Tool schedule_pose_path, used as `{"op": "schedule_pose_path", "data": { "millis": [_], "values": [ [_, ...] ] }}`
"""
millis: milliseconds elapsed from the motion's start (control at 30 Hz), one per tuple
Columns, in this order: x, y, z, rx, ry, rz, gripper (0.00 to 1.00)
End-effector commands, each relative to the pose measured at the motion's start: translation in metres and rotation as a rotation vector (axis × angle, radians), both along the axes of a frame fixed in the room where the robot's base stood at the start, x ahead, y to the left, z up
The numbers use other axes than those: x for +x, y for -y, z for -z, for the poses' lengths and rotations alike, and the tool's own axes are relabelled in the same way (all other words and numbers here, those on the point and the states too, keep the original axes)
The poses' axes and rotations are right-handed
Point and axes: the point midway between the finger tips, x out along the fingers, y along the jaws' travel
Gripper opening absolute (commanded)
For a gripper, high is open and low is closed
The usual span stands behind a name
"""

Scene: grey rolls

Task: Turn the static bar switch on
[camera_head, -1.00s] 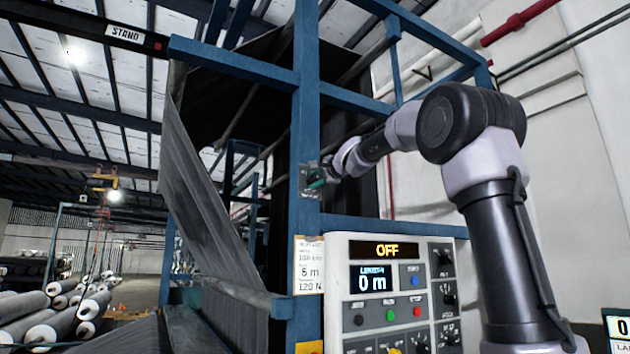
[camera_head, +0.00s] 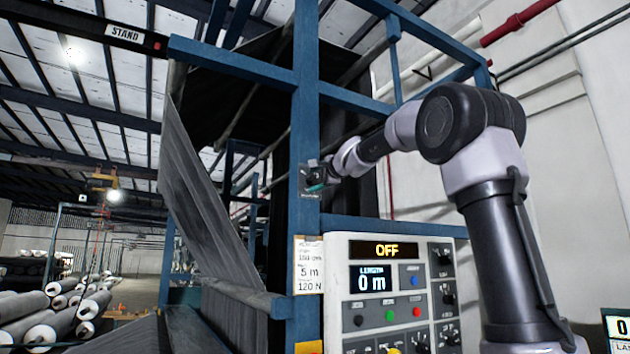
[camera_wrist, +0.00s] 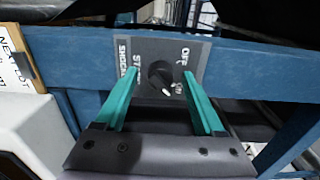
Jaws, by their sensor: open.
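The static bar switch is a black round knob (camera_wrist: 158,73) on a grey plate (camera_wrist: 150,50) with white lettering, fixed to a blue beam. In the wrist view, the knob's white mark points down and slightly right, toward the "ON" lettering and away from "OFF". My gripper (camera_wrist: 161,76) is open, with one green finger on each side of the knob. Gaps show between the fingers and the knob, so it is not gripped. In the head view my gripper (camera_head: 316,180) is at the plate on the blue post; the knob is hidden there.
A control panel (camera_head: 390,295) below reads "OFF" and "0 m". A paper label (camera_head: 309,265) is on the post. Grey fabric (camera_head: 200,190) hangs at the left, with several rolls (camera_head: 60,310) beyond.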

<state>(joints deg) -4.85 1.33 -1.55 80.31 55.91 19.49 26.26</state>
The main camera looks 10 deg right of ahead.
Motion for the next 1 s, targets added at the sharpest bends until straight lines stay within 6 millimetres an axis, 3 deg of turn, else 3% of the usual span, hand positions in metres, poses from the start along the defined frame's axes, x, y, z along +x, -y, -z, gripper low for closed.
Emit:
{"op": "schedule_pose_path", "data": {
  "millis": [167,600,800,1000],
  "values": [
    [-0.011,0.003,-0.002,0.002,0.002,0.000,0.71],
    [-0.088,0.029,-0.001,0.001,0.002,0.001,0.71],
    [-0.102,0.034,0.000,0.000,0.000,0.001,0.71],
    [-0.103,0.034,0.000,0.000,0.000,0.000,0.71]
  ]
}}
